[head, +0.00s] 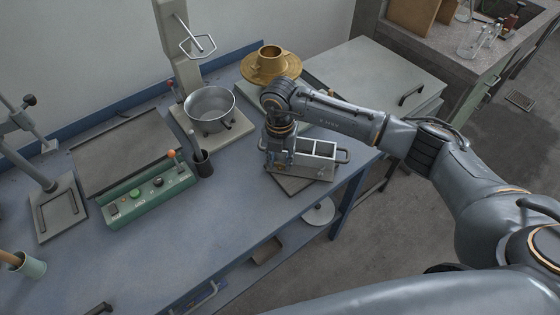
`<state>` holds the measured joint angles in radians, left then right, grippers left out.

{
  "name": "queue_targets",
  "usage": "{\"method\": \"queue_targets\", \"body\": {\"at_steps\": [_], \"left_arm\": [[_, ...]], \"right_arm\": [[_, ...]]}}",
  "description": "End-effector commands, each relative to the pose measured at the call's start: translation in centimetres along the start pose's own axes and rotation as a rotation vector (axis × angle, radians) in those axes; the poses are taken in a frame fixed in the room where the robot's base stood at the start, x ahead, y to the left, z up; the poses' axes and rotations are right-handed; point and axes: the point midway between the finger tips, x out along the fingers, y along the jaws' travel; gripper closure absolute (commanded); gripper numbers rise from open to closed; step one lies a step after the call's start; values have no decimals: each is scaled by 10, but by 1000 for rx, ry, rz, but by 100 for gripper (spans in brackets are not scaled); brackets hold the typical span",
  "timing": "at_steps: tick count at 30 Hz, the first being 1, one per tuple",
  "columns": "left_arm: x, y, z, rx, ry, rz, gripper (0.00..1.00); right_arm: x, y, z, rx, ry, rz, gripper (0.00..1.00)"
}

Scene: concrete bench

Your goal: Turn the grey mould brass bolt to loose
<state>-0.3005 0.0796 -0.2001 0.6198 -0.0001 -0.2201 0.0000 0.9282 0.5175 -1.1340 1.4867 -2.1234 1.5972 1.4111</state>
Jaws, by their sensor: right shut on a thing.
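The grey mould (322,151) is an open-topped metal block with square compartments and a looped handle at its right end. It sits on a dark plate (302,186) near the right end of the blue bench. My right gripper (278,160) points down at the left end of the mould and is shut there. The brass bolt is hidden behind the gripper, so its turn position cannot be seen. My left gripper is out of the picture.
A metal bowl (210,105) on a stand is left of the mould. A brass flanged piece (270,62) stands behind my right wrist. A green control box (150,194) and a dark tray (125,150) lie further left.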

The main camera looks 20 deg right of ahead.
Motion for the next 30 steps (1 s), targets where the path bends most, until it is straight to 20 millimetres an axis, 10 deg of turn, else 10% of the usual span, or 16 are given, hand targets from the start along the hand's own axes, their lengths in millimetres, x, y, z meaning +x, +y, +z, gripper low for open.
{"method": "queue_targets", "body": {"at_steps": [12,13,16,30], "left_arm": [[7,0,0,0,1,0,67],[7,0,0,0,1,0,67],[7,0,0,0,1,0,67],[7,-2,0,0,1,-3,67]], "right_arm": [[0,0,0,-83,-1,1,100],[0,0,0,-83,-1,1,64],[0,0,0,-83,-1,1,45],[-17,0,1,-81,-2,3,45]]}}
